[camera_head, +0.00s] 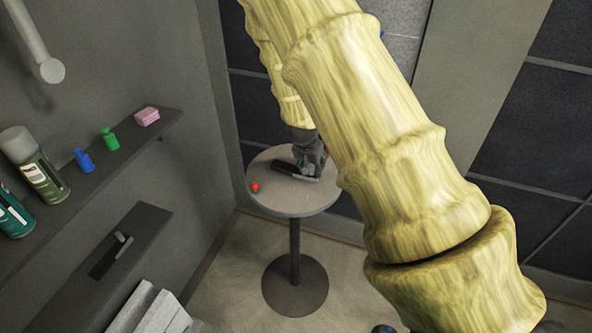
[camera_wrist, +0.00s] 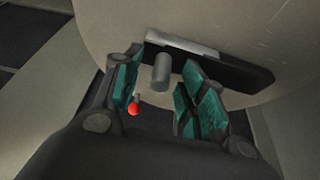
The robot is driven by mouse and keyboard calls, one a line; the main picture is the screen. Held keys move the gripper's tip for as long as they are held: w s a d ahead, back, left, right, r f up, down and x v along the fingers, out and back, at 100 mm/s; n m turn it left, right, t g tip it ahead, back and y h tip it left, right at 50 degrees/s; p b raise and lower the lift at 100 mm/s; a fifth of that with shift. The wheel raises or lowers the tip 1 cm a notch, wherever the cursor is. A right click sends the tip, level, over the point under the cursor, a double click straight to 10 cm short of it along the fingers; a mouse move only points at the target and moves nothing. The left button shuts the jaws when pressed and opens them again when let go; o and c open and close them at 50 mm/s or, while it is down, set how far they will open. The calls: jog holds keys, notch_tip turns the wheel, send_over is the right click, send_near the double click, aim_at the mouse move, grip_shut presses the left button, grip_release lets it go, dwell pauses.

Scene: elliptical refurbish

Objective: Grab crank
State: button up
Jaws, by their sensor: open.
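A dark flat bar with an upright grey cylindrical handle, which looks like the crank (camera_wrist: 161,72), lies on the round table (camera_head: 270,203). In the head view the crank (camera_head: 285,167) is partly hidden by my gripper (camera_head: 310,165), which is over the table. In the wrist view my gripper (camera_wrist: 163,82) is open, with its green-padded fingers on either side of the grey handle. The handle appears between the fingers with space on both sides. I cannot tell how far the fingertips are above the bar.
A wall shelf (camera_head: 88,190) at the left holds spray cans, small bottles and a pink block (camera_head: 147,116). Walls stand behind the table.

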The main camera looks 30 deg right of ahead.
jog(key=shift+c, duration=0.2)
grip_shut()
